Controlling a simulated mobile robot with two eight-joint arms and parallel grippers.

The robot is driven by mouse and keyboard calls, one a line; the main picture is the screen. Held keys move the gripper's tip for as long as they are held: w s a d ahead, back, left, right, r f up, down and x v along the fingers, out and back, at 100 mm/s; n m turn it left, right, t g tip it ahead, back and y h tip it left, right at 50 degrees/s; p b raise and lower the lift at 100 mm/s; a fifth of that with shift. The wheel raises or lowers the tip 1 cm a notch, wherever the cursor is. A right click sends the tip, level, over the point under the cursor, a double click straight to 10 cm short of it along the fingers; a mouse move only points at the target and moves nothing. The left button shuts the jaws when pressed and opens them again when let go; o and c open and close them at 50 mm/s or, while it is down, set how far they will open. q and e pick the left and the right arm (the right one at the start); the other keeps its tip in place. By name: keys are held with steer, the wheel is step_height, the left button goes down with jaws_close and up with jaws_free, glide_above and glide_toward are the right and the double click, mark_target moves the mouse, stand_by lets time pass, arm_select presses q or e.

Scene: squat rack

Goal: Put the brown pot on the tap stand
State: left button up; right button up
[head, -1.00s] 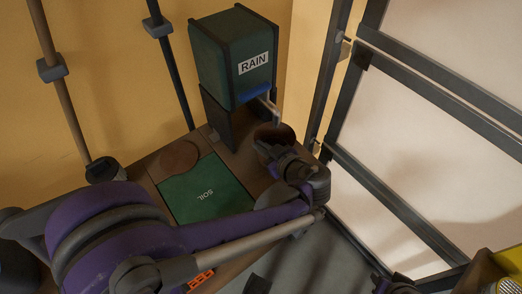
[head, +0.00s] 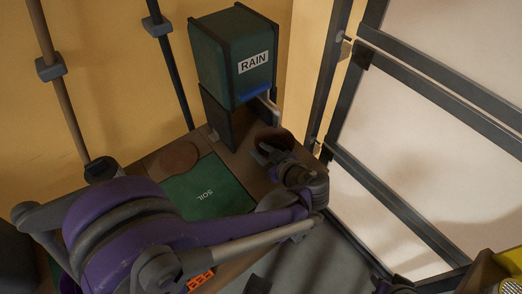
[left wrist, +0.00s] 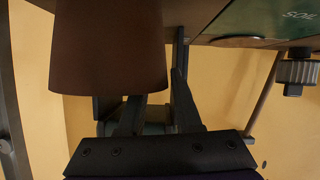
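The brown pot (head: 273,136) stands upright under the tap spout of the tap stand (head: 216,121), at the right end of the wooden bench. In the left wrist view, the pot (left wrist: 108,50) fills the upper left, upside down, with its rim towards my gripper. My left gripper (head: 263,154) is at the pot's near side with its fingers spread. In the left wrist view, one finger passes behind the pot's rim and the other is just outside its wall, with a small gap visible. My right gripper cannot be made out.
The green RAIN tank (head: 232,62) sits on the stand above the pot. A green SOIL mat (head: 203,189) and a round brown disc (head: 178,157) lie to the left on the bench. A dark-framed panel wall (head: 430,130) stands close on the right.

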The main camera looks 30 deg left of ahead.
arm_select(q)
steer(key=v, duration=1.2)
steer(key=s+a+f+m+g+h, duration=0.1)
steer(key=s+a+f+m+h, duration=0.1)
steer(key=m, duration=0.1)
steer(key=s+a+f+m+g+h+p, duration=0.1)
steer(key=s+a+f+m+h, duration=0.1)
steer(key=a, duration=0.1)
steer(key=shift+s+a+f+m, duration=0.2)
steer(key=shift+s+f+m, duration=0.15)
steer(key=shift+m, duration=0.05)
steer(key=s+f+m+h, duration=0.1)
steer(key=s+m+h, duration=0.1)
steer(key=s+f+m+h, duration=0.1)
steer(key=s+m, duration=0.1)
steer(key=shift+a+f+h, duration=0.2)
steer(key=shift+f+h, duration=0.15)
steer(key=shift+h, duration=0.05)
steer(key=s+m+h, duration=0.1)
steer(key=s+d+f+m+h, duration=0.1)
steer(key=shift+d+m+h, duration=0.1)
steer(key=shift+m+h, duration=0.2)
steer(key=shift+s+d+m+t+h, duration=0.25)
steer(key=shift+m+t+h, duration=0.15)
steer(key=shift+m, duration=0.1)
steer(key=shift+d+r+m+t+h, duration=0.15)
steer(key=shift+d+m+t+h, duration=0.15)
steer(key=shift+m+h, duration=0.15)
